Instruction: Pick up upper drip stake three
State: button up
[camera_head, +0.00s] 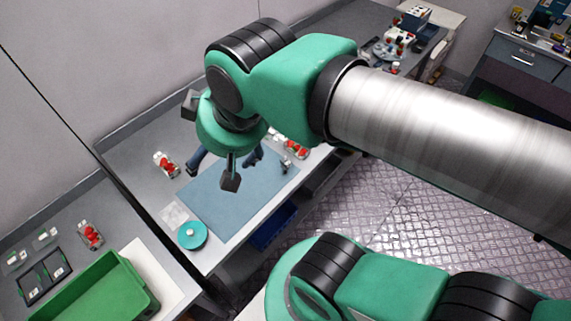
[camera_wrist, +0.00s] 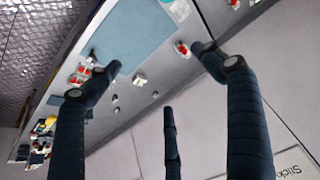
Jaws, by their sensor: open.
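My gripper (camera_head: 226,164) hangs above the blue mat on the workbench, its dark fingers spread with nothing between them. In the wrist view my gripper (camera_wrist: 158,72) is open, with the bench tilted behind the fingers. I cannot make out a drip stake for certain in either view. Several small grey or white items, one of them a small piece (camera_wrist: 138,79), lie on the bench beyond the fingers in the wrist view; they are too small to identify. My arm and gripper hide part of the bench in the head view.
The blue mat (camera_head: 215,203) has a teal disc (camera_head: 192,235) at its near corner. Red-and-white clusters (camera_head: 166,164) stand around it. A wall borders the bench; open floor (camera_head: 385,205) lies right.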

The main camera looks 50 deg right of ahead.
jog(key=c, duration=0.7)
jog(key=shift+d, duration=0.1)
jog(key=shift+c, duration=0.2)
jog(key=w+d+f+m+g+p, duration=0.1)
jog(key=w+d+f+m+g, duration=0.1)
jog(key=w+d+f+m, duration=0.35)
jog(key=w+d+f+m+g+p, duration=0.1)
jog(key=w+d+f+m, duration=0.1)
jog(key=d+f+m, duration=0.35)
jog(key=s+d+f+m+g+p, duration=0.1)
jog(key=s+d+f+m+g, duration=0.1)
jog(key=d+f+m, duration=0.6)
jog(key=d+f, duration=0.3)
jog(key=d, duration=0.4)
jog(key=shift+f+m+g+p, duration=0.2)
jog(key=shift+m+g+p, duration=0.1)
jog(key=shift+m, duration=0.1)
jog(key=shift+s, duration=0.1)
